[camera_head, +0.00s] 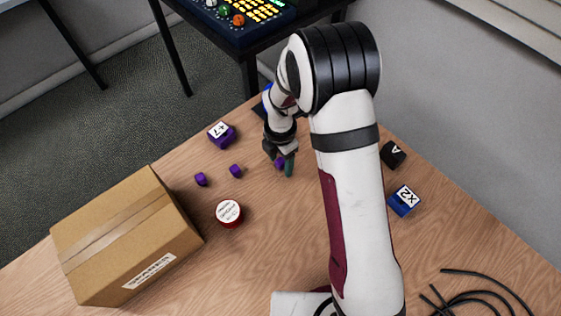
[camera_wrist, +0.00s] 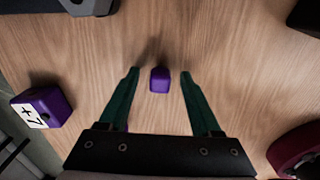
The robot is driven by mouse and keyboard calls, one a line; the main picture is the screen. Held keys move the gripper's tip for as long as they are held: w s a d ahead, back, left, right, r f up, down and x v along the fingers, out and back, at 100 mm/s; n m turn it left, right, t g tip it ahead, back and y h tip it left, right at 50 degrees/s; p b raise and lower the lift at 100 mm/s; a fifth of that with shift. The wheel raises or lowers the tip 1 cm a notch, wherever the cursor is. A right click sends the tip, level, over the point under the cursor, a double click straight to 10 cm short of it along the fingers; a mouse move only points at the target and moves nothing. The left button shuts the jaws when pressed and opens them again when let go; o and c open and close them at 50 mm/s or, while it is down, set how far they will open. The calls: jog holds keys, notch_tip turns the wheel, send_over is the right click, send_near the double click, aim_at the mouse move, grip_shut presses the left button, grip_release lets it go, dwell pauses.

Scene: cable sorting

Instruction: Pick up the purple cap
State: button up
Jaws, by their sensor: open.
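A small purple cap (camera_wrist: 159,79) lies on the wooden table, between the two green fingertips of my gripper (camera_wrist: 160,73) in the wrist view. There is a gap on each side of it, so the fingers are open and not holding it. In the head view my gripper (camera_head: 279,160) points down at the table, with the purple cap (camera_head: 280,163) partly hidden between its fingers. Two more small purple pieces (camera_head: 236,170) (camera_head: 201,179) lie to the left. A bit of purple also shows behind the left finger in the wrist view (camera_wrist: 122,122).
A purple block marked +7 (camera_head: 221,134) is left of my gripper. A red round tin (camera_head: 229,214) and a cardboard box (camera_head: 125,240) lie nearer the front left. A blue x2 block (camera_head: 404,201), a black block (camera_head: 393,154) and black cables (camera_head: 470,297) are right.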

grip_shut()
jog(key=shift+r, duration=0.1)
dwell(0.3)
